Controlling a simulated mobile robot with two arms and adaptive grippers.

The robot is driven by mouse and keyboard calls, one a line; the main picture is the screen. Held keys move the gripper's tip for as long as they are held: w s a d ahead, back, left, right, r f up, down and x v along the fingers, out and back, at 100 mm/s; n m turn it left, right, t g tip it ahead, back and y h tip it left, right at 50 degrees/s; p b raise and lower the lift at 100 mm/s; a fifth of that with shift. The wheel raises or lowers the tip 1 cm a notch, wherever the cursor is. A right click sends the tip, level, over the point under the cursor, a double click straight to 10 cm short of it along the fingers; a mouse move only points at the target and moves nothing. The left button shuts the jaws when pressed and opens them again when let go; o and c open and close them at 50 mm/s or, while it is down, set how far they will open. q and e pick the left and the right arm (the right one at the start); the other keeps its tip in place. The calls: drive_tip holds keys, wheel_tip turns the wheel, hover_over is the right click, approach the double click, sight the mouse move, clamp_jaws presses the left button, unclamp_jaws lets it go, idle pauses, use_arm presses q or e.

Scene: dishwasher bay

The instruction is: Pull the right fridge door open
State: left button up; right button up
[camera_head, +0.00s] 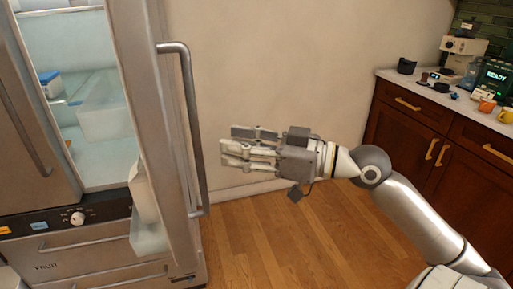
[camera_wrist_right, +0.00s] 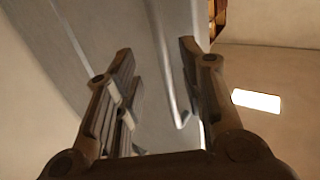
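The right fridge door (camera_head: 150,100) stands open in the head view, swung outward, with the lit shelves showing behind it. Its long grey bar handle (camera_head: 187,110) is on the door's right side. My right gripper (camera_head: 230,147) is to the right of the handle, apart from it, with its fingers pointing left. In the right wrist view the gripper (camera_wrist_right: 155,50) has its fingers spread with nothing held. The door (camera_wrist_right: 110,40) and handle (camera_wrist_right: 168,70) show beyond and between the fingers. My left gripper is not in view.
The left fridge door (camera_head: 30,150) is shut. Clear bins (camera_head: 150,235) are on the open door's inner side. A dark wood cabinet (camera_head: 420,150) with a cluttered counter stands at the right. The wooden floor (camera_head: 260,240) between fridge and cabinet is clear.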

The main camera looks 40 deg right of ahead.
drive_tip(key=shift+v, duration=1.55)
